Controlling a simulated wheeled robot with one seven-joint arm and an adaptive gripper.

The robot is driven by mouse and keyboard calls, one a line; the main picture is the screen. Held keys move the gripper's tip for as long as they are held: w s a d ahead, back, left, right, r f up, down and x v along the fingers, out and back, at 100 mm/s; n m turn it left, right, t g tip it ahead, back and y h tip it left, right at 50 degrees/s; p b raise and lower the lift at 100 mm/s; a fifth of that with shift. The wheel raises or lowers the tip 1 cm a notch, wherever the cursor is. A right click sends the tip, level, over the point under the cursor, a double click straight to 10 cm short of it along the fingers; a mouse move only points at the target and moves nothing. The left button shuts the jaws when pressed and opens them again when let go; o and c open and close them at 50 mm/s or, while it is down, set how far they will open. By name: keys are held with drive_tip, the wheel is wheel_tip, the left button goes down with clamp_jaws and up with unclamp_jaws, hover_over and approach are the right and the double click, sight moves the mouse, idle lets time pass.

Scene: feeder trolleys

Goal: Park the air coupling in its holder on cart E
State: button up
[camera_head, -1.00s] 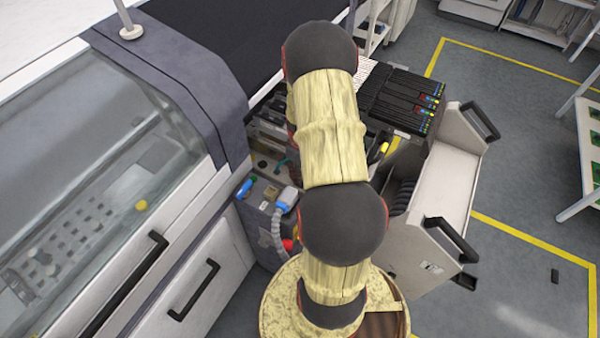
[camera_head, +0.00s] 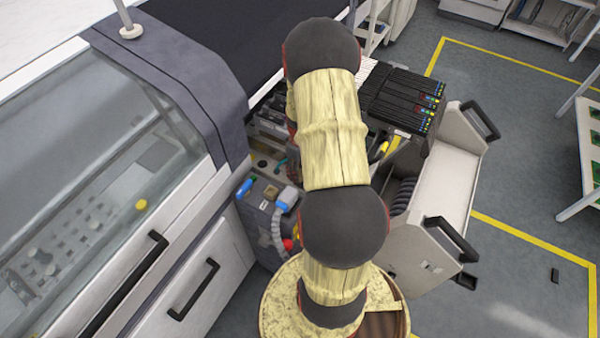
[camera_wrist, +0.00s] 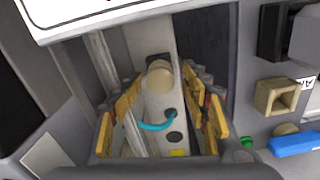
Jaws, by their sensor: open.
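My gripper (camera_wrist: 160,98) is open in the wrist view, with yellow-padded fingers at left and right. A pale panel lies beyond the fingers, with a beige round piece (camera_wrist: 160,74) and a thin teal hose (camera_wrist: 156,126) visible between them. I see no contact with either. I cannot tell which piece is the air coupling or its holder. In the head view my arm hides my gripper. A yellow piece (camera_head: 382,150) and a dark coiled hose (camera_head: 402,195) show right of my arm at the white cart (camera_head: 430,205); its letter is not readable.
A blue connector (camera_head: 245,187), a tan socket (camera_head: 271,192) and a blue-and-white plug (camera_head: 287,198) on a ribbed grey hose sit left of my arm. The glass-covered machine (camera_head: 90,180) fills the left. Black feeders (camera_head: 405,95) stand on the cart.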

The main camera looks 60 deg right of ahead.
wheel_tip(320, 180, up, 11)
drive_tip(key=shift+f, duration=0.2)
idle(0.3)
drive_tip(key=s+a+r+t, duration=0.1)
drive_tip(key=a+r+t, duration=0.1)
drive_tip(key=a+r, duration=0.6)
drive_tip(key=s+a+r+t, duration=0.1)
drive_tip(key=s+a+r, duration=0.1)
drive_tip(key=a+r, duration=0.7)
drive_tip(key=s+a+r+n+t, duration=0.1)
drive_tip(key=a+r, duration=0.8)
drive_tip(key=a, duration=1)
drive_tip(key=shift+s+a+r+t, duration=0.25)
drive_tip(key=shift+s+t, duration=0.35)
drive_tip(key=shift+t, duration=0.2)
